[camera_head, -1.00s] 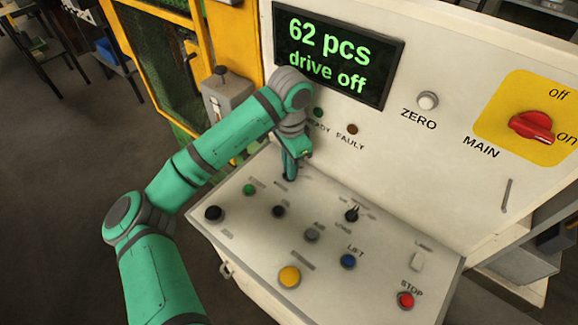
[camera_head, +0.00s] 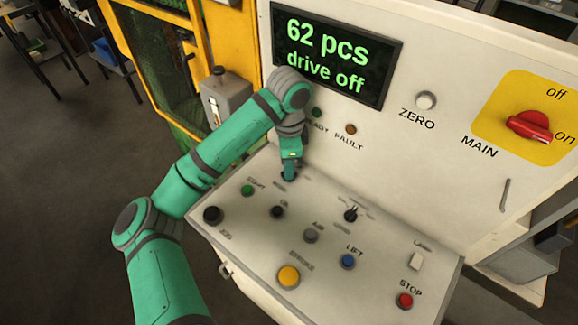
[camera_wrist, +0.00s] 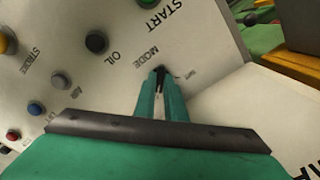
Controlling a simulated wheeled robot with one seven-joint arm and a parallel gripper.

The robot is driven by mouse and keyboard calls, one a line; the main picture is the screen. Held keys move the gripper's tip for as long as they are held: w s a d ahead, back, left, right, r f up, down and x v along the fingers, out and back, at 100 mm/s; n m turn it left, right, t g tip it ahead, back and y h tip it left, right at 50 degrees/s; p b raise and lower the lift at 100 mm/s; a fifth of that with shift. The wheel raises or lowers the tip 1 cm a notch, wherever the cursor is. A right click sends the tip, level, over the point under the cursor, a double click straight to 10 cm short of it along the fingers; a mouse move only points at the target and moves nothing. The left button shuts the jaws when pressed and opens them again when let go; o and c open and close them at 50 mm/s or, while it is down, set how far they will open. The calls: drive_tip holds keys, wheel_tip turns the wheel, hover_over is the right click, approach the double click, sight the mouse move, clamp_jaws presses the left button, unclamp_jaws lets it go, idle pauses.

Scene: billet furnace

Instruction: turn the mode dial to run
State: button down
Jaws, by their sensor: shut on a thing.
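The mode dial (camera_wrist: 161,69) shows only as a small dark piece between my fingertips in the wrist view, beside the printed word MODE. My gripper (camera_wrist: 160,75) is shut on it. In the head view my gripper (camera_head: 289,176) points down at the back left of the sloped control panel (camera_head: 330,275), and the fingers cover the dial. The dial's pointer and its setting cannot be made out.
A green START button (camera_head: 247,190) and a dark OIL knob (camera_head: 278,212) are close to my gripper. The display (camera_head: 335,55) above reads "62 pcs" and "drive off". A red MAIN switch (camera_head: 530,126) is at the right.

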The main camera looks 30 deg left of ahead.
drive_tip(key=c, duration=1.8)
unclamp_jaws()
drive_tip(key=shift+w, duration=0.1)
drive_tip(key=shift+d, duration=0.1)
drive_tip(key=shift+r, duration=3.7)
